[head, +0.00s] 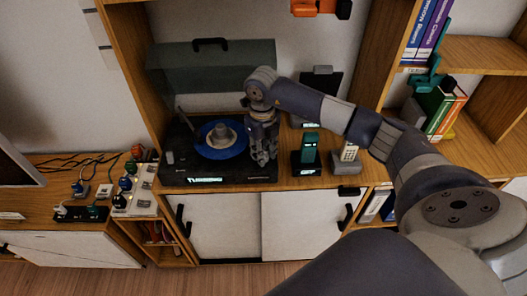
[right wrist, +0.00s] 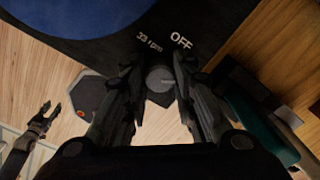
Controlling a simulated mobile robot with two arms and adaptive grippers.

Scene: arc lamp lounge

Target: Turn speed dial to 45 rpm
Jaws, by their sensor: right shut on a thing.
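The record player (head: 176,176) is a black box with a blue disc (head: 237,151) on it and its grey lid raised behind. My right gripper (head: 263,160) points down at its front right corner. In the right wrist view the grey round speed dial (right wrist: 160,78) sits between the fingers of my right gripper (right wrist: 158,85), which are shut on it. The labels "33 rpm" and "OFF" show beside it; no 45 label is visible. Where the dial points is too small to tell. My left gripper (right wrist: 48,113) is far off at the left, empty, its fingers apart.
A dark teal handset (head: 309,147) and a pale phone (head: 348,152) stand just right of the player. A panel of knobs and plugs (head: 135,200) lies to its left. White sliding doors (head: 300,222) are below.

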